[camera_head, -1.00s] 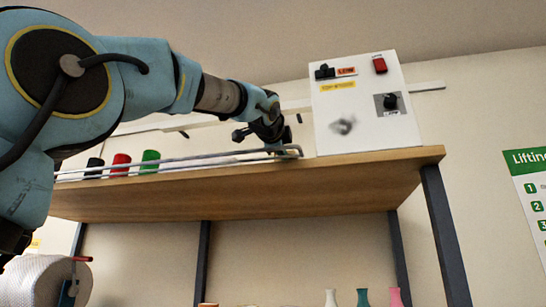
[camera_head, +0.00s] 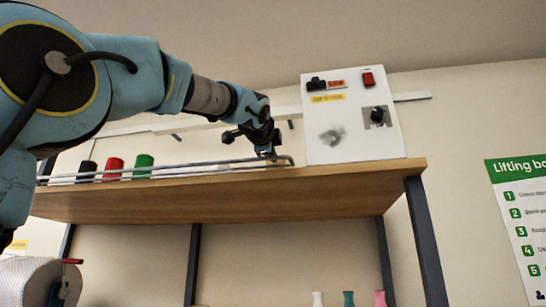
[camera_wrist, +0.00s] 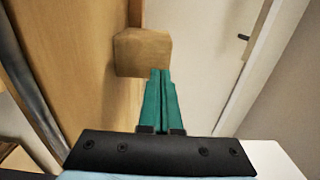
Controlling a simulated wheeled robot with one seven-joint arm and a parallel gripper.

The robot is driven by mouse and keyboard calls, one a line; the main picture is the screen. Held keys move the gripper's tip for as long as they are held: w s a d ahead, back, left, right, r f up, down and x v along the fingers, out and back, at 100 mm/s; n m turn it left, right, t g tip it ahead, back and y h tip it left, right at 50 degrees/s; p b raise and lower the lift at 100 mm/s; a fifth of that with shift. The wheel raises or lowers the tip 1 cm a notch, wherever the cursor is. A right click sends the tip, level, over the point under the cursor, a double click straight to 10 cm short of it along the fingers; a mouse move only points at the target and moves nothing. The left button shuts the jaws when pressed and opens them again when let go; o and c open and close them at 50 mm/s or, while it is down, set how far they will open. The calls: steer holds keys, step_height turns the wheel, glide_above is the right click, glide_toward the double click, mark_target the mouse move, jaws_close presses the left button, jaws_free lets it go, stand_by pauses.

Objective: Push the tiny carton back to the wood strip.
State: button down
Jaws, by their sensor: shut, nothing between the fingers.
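The tiny carton (camera_wrist: 142,52) is a plain brown box on the wooden shelf top in the wrist view. My gripper (camera_wrist: 160,73) has its two teal fingers together, with nothing between them. Their tips are at the carton's near lower edge in the picture; I cannot tell whether they touch it. A narrow brown piece, which may be the wood strip (camera_wrist: 135,12), shows just beyond the carton. Any gap between them is hidden. In the head view my gripper (camera_head: 268,152) is over the shelf top by the metal rail, and the carton cannot be seen.
A white control box (camera_head: 353,125) stands right of my gripper on the shelf (camera_head: 230,195). A metal rail (camera_head: 200,165) runs along the shelf's front edge. Black, red and green cylinders (camera_head: 143,163) stand at the left. A pale wall lies behind.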

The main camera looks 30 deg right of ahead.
steer(key=shift+b+v, duration=0.35)
steer(key=shift+v, duration=0.45)
steer(key=b+v, duration=0.3)
steer(key=v, duration=0.6)
steer(key=shift+r, duration=0.1)
